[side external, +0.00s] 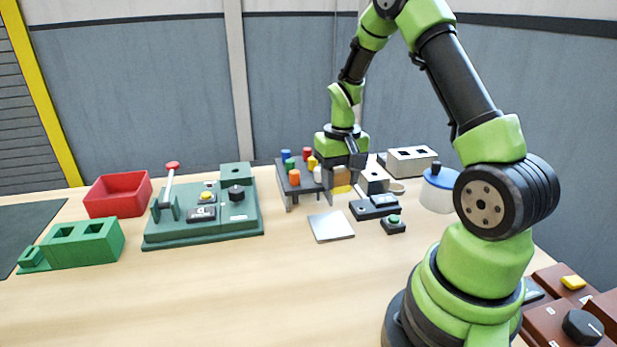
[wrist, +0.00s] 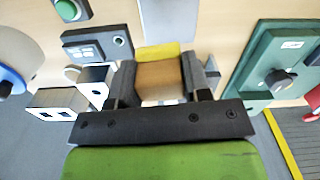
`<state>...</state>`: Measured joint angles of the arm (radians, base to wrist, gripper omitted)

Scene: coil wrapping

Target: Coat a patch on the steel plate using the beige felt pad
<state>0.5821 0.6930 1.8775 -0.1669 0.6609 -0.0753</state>
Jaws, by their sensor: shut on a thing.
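My gripper (side external: 341,172) is shut on a beige block-shaped pad (side external: 340,176) with a yellow layer at its lower end. In the wrist view the pad (wrist: 160,76) sits between the two dark fingers of my gripper (wrist: 158,74), its yellow end (wrist: 158,52) pointing away from the wrist. The steel plate (side external: 331,226) lies flat on the table, in front of and slightly left of my gripper in the side view. In the wrist view the plate (wrist: 168,20) shows beyond the pad, partly cut off. The pad is apart from the plate. The plate's visible surface looks plain grey.
A dark rack with coloured pegs (side external: 294,178) stands close left of my gripper. A grey display box (side external: 375,207) and green-button box (side external: 393,225) lie right of the plate. A green lever panel (side external: 205,220) and red bin (side external: 118,193) are left. The front table is clear.

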